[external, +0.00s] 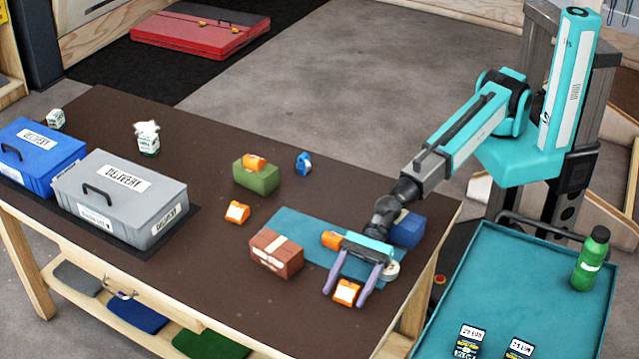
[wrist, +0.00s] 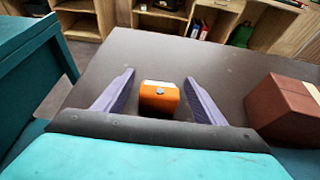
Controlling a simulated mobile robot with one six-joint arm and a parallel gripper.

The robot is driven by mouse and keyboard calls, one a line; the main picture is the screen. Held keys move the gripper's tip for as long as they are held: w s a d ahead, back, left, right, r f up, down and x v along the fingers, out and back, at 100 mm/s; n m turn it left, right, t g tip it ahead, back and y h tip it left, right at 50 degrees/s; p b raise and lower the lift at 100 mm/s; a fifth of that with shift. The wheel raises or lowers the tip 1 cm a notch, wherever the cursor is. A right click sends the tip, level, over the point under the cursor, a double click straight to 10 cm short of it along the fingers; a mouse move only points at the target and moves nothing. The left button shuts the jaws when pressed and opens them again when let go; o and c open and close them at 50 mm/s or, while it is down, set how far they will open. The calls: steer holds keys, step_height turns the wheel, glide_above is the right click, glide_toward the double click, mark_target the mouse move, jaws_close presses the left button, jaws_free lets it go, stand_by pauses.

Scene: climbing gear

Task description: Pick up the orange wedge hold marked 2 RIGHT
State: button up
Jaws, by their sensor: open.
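An orange wedge hold (external: 347,293) with a pale top lies near the front edge of the table. My gripper (external: 344,298) is open, with one purple finger on each side of this hold. In the wrist view the hold (wrist: 159,99) sits between the spread fingers (wrist: 158,79), with a gap on both sides and a dark spot on its face. Other orange holds are on the table: one (external: 237,212) left of centre, one (external: 254,162) on a green block and one (external: 331,240) on the teal mat. Their markings are too small to read.
A brown box (external: 277,254) stands left of my gripper. A blue block (external: 408,229) is behind it, and a pale roll (external: 391,271) is to its right. A grey case (external: 120,198) and a blue case (external: 38,153) stand at the left. The front middle of the table is clear.

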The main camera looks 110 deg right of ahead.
mark_target(348, 289)
steer(key=shift+c, duration=0.3)
steer(key=c, duration=1.1)
steer(key=shift+r, duration=0.15)
steer(key=shift+r+p, duration=0.7)
steer(key=shift+r, duration=4.2)
